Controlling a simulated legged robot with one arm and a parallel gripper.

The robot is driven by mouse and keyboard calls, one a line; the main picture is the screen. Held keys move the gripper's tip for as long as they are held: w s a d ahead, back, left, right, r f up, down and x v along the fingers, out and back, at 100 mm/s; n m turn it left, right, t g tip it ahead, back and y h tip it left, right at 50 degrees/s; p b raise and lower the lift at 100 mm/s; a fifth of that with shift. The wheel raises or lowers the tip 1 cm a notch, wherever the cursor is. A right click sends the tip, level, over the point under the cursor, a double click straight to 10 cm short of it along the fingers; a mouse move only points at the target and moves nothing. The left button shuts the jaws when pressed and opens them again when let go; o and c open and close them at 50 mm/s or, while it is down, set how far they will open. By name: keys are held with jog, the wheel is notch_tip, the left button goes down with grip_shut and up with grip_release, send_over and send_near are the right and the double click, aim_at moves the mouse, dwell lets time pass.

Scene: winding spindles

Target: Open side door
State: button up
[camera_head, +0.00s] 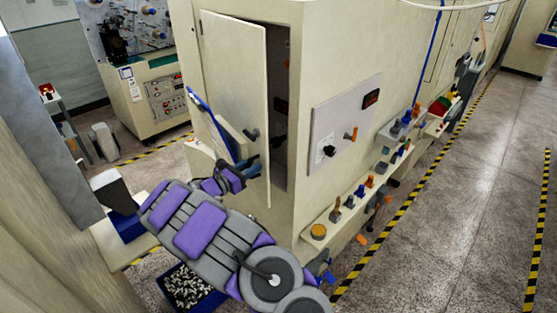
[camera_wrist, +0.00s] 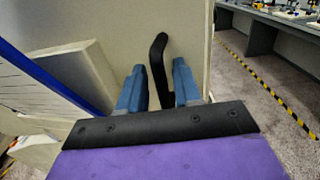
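The side door (camera_head: 235,85) is a tall cream panel on the corner cabinet. It stands ajar, with a dark gap along its right edge. Its black lever handle (camera_head: 251,134) sits low near that edge. My gripper (camera_head: 254,163) is at the door's outer face, just below the handle in the head view. In the wrist view the black handle (camera_wrist: 158,62) rises between the two blue fingers of my gripper (camera_wrist: 160,66). The fingers are apart, with gaps visible beside the handle. Its lower end is hidden behind the gripper's black plate.
The cabinet's dark interior (camera_head: 279,90) shows switches. A control panel (camera_head: 340,122) and a ledge of spindles (camera_head: 345,205) lie to the right. A blue bin of small parts (camera_head: 190,287) is below my arm. The grey aisle floor (camera_head: 450,200) on the right is clear.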

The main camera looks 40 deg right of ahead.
aim_at(266, 161)
jog(key=s+d+n+t+b, duration=0.1)
jog(key=d+n+t+b, duration=0.1)
jog(key=d, duration=0.5)
jog(key=shift+d+t+y+b, duration=0.3)
jog(key=shift+d+t+b, duration=0.05)
jog(key=shift+t+b, duration=0.55)
jog(key=shift+a, duration=0.15)
jog(key=shift+f, duration=0.1)
